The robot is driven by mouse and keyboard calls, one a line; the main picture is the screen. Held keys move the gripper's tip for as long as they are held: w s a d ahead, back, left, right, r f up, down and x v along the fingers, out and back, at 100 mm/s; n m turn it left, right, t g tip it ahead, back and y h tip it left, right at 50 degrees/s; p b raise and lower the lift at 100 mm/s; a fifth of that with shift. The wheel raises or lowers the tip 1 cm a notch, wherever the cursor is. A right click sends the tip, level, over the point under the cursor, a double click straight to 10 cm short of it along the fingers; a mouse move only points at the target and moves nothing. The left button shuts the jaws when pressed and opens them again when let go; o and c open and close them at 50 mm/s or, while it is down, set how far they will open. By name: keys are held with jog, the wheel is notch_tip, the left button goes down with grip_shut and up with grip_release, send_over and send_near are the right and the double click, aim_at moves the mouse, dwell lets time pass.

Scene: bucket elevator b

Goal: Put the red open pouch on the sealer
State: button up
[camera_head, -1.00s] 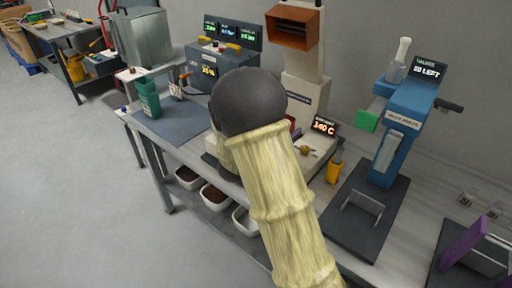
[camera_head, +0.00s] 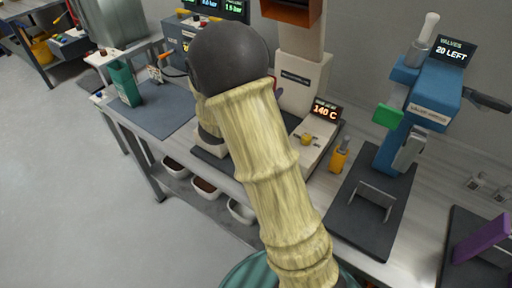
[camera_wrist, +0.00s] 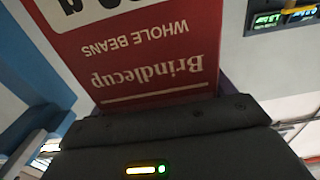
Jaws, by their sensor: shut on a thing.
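The red pouch (camera_wrist: 150,55), with a white label band and "Brindlecup WHOLE BEANS" upside down, fills the upper middle of the wrist view. My gripper (camera_wrist: 170,108) is shut on its near edge. Whether the pouch's mouth is open does not show. In the head view my arm hides both gripper and pouch. A cream machine with an orange "140 C" display (camera_head: 312,140), apparently the sealer, stands on the bench just right of my arm. Its left part is hidden behind my arm.
A blue valve press (camera_head: 418,95) reading "20 LEFT" stands on a dark base to the right. A yellow-orange item (camera_head: 340,158) sits between the machines. A green container (camera_head: 125,83) stands on the left mat. White bins (camera_head: 207,187) sit on the lower shelf.

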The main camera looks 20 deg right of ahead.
jog(key=shift+s+d+f, duration=0.1)
jog(key=shift+s+f, duration=0.05)
jog(key=shift+s, duration=0.1)
notch_tip(320, 180, down, 6)
jog(key=shift+w+r, duration=0.1)
jog(key=shift+f, duration=1.9)
jog(key=shift+f, duration=0.2)
jog(key=o, duration=0.7)
jog(key=shift+r, duration=0.1)
